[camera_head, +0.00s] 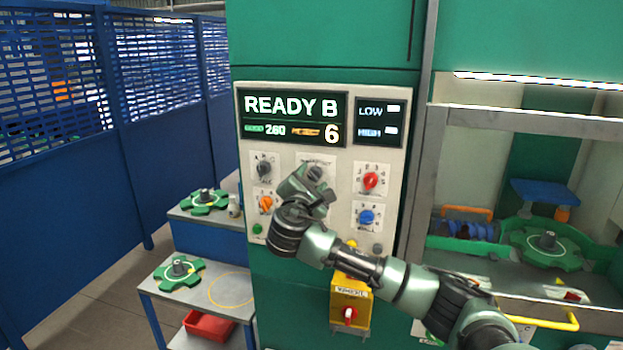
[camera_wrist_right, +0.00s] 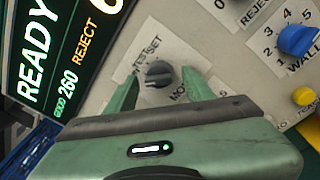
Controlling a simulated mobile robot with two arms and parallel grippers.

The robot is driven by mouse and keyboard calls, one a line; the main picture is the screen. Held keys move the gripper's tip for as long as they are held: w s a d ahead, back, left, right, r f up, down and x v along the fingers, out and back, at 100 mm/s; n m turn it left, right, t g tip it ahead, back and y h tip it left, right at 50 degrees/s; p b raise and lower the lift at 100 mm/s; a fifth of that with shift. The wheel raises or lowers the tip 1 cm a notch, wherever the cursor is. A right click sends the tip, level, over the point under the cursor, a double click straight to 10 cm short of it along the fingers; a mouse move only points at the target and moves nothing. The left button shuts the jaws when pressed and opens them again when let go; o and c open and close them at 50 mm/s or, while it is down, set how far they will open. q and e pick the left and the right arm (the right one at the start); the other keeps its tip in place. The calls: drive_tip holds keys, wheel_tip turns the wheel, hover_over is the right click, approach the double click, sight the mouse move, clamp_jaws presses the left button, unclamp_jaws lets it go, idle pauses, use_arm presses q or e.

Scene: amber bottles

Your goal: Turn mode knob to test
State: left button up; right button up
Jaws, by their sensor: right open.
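The dark grey mode knob (camera_wrist_right: 159,73) sits on the light panel in the right wrist view. Its label is partly covered; "SET" and "MO" can be read around it. In the head view the knob (camera_head: 315,173) shows in the panel's upper middle, just beyond my right gripper (camera_head: 316,186). In the wrist view the two green fingers of my right gripper (camera_wrist_right: 161,77) are open, one on each side of the knob. I cannot tell whether they touch it. My left gripper is not in view.
The display (camera_head: 292,119) reads READY B. Nearby are a red knob (camera_head: 371,180), a blue knob (camera_head: 367,217), an orange knob (camera_head: 265,203) and another dark knob (camera_head: 264,168). A yellow box (camera_head: 350,296) with a red switch juts out below.

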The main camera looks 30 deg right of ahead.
clamp_jaws()
drive_tip(key=shift+f+m+b, duration=0.25)
drive_tip(key=shift+m+b, duration=0.15)
drive_tip(key=shift+b, duration=0.4)
drive_tip(key=m+b, duration=0.5)
drive_tip(key=b, duration=0.1)
drive_tip(key=shift+a+f+m+h+b, duration=0.1)
drive_tip(key=shift+f+m+h+b, duration=0.05)
drive_tip(key=shift+m+h+b, duration=0.2)
drive_tip(key=shift+w+r+m+b, duration=0.1)
drive_tip(key=shift+r+m+b, duration=0.1)
drive_tip(key=shift+m+b, duration=1.1)
unclamp_jaws()
drive_tip(key=shift+r, duration=0.1)
